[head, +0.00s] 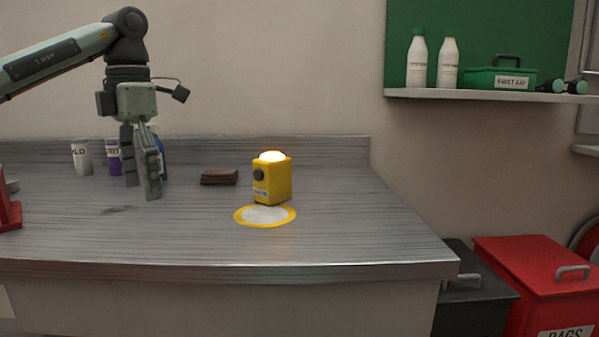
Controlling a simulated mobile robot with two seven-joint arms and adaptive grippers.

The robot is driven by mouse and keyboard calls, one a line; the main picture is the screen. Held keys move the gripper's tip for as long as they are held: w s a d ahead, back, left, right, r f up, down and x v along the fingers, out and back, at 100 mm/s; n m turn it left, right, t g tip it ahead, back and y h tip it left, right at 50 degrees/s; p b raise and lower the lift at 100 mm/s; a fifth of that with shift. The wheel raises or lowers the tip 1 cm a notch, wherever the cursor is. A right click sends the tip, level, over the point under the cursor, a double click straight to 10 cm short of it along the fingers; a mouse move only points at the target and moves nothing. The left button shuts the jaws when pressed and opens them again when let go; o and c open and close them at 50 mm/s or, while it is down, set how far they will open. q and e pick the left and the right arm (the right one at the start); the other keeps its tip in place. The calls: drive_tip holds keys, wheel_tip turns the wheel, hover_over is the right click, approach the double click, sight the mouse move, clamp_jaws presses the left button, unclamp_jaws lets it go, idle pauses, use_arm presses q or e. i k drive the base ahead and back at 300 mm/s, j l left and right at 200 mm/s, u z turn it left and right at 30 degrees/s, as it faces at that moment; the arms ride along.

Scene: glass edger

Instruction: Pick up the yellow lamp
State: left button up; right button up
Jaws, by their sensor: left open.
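The yellow lamp (272,182) stands upright on the grey worktop, its top glowing and a dark knob on its side. It stands just behind a white disc with a yellow rim (265,216). My left gripper (142,191) is open and empty, pointing down above the worktop to the left of the lamp, clearly apart from it. My right gripper is not in view.
A brown block (219,177) lies left of the lamp. A red object (9,205) is at the left edge. The worktop (360,225) is clear right of the lamp.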

sight(276, 187)
drive_tip(key=i+l, duration=0.35)
drive_tip(key=l, duration=0.15)
drive_tip(key=i+l, duration=0.35)
drive_tip(key=l, duration=0.15)
